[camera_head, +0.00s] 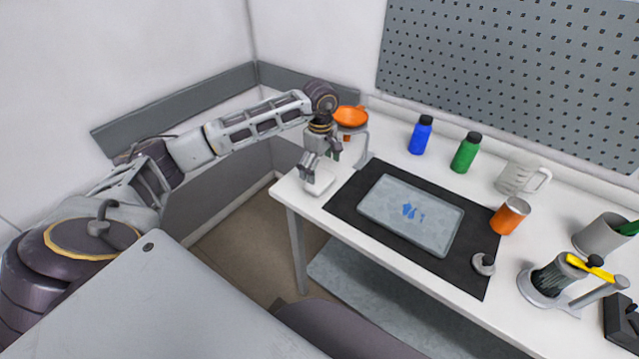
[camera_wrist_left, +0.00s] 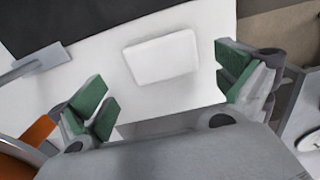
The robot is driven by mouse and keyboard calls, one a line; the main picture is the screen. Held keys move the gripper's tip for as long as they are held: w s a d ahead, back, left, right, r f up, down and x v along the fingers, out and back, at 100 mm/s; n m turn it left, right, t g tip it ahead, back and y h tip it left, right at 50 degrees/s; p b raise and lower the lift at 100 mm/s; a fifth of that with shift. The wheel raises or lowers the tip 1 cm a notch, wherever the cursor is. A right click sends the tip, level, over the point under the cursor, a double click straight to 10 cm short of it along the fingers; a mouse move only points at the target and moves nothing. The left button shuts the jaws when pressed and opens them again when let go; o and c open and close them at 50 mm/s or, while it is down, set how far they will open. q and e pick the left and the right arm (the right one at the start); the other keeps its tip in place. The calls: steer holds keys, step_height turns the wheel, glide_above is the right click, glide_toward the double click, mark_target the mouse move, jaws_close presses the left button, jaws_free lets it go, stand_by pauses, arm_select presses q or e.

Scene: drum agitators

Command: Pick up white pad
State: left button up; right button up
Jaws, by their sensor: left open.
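The white pad (camera_head: 321,183) lies on the white table near its left corner, left of the black mat. In the left wrist view the pad (camera_wrist_left: 162,58) is a pale rounded rectangle flat on the table. My left gripper (camera_head: 322,168) is above the pad, pointing down, and partly hides it in the head view. In the left wrist view its green-padded fingers (camera_wrist_left: 165,92) are wide apart, with the pad beyond and between them. Nothing is held. My right gripper is not in view.
A grey tray (camera_head: 375,212) with blue marks lies on the black mat (camera_head: 343,203). An orange bowl on a stand (camera_head: 350,117) is close behind my left gripper. Blue (camera_head: 420,135) and green (camera_head: 465,152) bottles, a jug (camera_head: 517,177) and an orange can (camera_head: 509,216) stand farther right.

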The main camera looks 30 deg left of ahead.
mark_target(319, 181)
arm_select(q)
steer(key=shift+s+f, duration=0.1)
steer(key=shift+f, duration=0.65)
steer(key=shift+f+p, duration=0.4)
steer(key=shift+f, duration=1.2)
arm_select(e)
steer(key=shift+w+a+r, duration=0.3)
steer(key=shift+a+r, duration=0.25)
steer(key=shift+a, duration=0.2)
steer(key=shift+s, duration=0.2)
arm_select(q)
steer(key=c, duration=0.6)
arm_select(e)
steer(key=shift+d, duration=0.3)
